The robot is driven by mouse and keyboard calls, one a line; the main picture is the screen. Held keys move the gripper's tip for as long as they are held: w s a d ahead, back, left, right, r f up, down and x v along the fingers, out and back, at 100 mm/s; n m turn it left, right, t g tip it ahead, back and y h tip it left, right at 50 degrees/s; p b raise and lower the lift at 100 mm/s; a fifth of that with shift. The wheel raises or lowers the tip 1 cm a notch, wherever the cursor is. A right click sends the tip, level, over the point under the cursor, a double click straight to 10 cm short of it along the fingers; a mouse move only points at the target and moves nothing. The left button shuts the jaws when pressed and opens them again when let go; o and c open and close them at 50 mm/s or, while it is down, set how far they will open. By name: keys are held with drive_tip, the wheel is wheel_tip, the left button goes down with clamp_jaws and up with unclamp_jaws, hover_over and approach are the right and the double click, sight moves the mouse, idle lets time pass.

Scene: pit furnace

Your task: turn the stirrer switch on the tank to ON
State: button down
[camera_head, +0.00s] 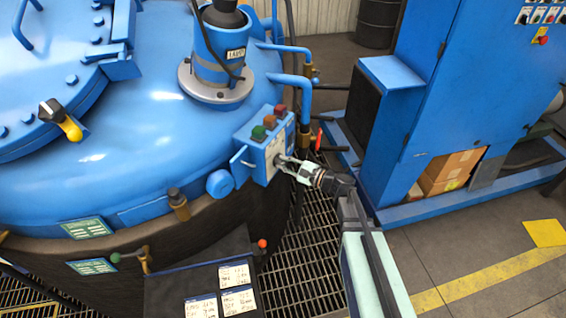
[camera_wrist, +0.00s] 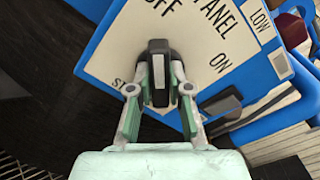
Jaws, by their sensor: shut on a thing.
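The stirrer switch is a black bar knob (camera_wrist: 159,72) with a grey mark, on the pale face of the blue panel box (camera_head: 262,143) on the tank's side. In the wrist view the bar stands upright in the picture, its upper end towards the OFF lettering. The ON lettering (camera_wrist: 220,62) is to its right. My gripper (camera_wrist: 159,92) has one finger on each side of the knob and is shut on it. In the head view my gripper (camera_head: 283,162) is at the box's front face and hides the knob.
Green, orange and red buttons (camera_head: 270,121) top the box. The blue tank (camera_head: 150,130) fills the left. A blue cabinet (camera_head: 465,90) stands at right. Pipes (camera_head: 290,85) run behind the box. A dark board with labels (camera_head: 225,285) is in front, over floor grating (camera_head: 300,265).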

drive_tip(key=shift+m, duration=0.4)
drive_tip(key=m, duration=0.3)
drive_tip(key=m+p, duration=0.1)
drive_tip(key=m, duration=0.4)
drive_tip(key=shift+r+p, duration=0.15)
drive_tip(key=shift+p, duration=0.25)
drive_tip(key=m+p, duration=0.2)
drive_tip(key=m, duration=0.2)
drive_tip(key=shift+m, duration=0.3)
drive_tip(key=shift+w+m+p, duration=0.1)
drive_tip(key=shift+m+p, duration=1.4)
drive_tip(key=shift+m, duration=0.7)
drive_tip(key=c, duration=1.1)
unclamp_jaws()
